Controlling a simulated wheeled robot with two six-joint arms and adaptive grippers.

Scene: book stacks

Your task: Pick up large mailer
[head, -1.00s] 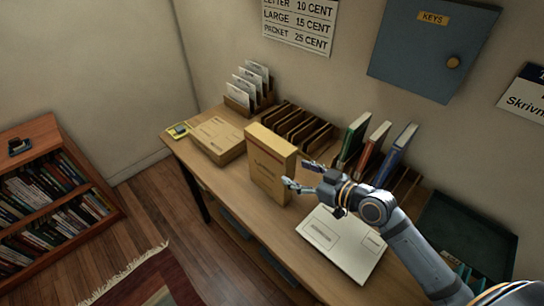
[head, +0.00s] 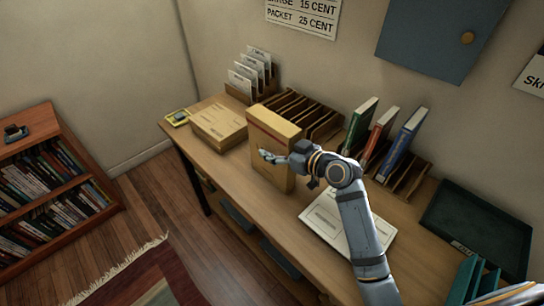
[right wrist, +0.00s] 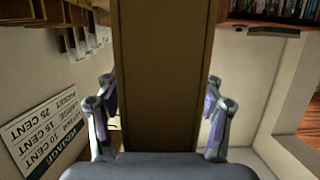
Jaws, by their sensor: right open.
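The large mailer looks to be the tan upright box (head: 258,150) with printing on its front, standing on the desk (head: 222,180). My right gripper (head: 272,158) is at its right side, with one finger showing across its front. In the right wrist view the box (right wrist: 160,60) rises between the two fingers of my right gripper (right wrist: 160,90). The fingers are spread, one on each side, with narrow gaps visible beside the box. The box's far side is hidden in the head view. My left gripper is not in view.
A flat tan parcel (head: 218,125) lies left of the box. A wooden sorter (head: 305,115) stands close behind. A white flat mailer (head: 325,222) lies under my right arm. Upright books (head: 382,135) and a dark tray (head: 480,225) are to the right.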

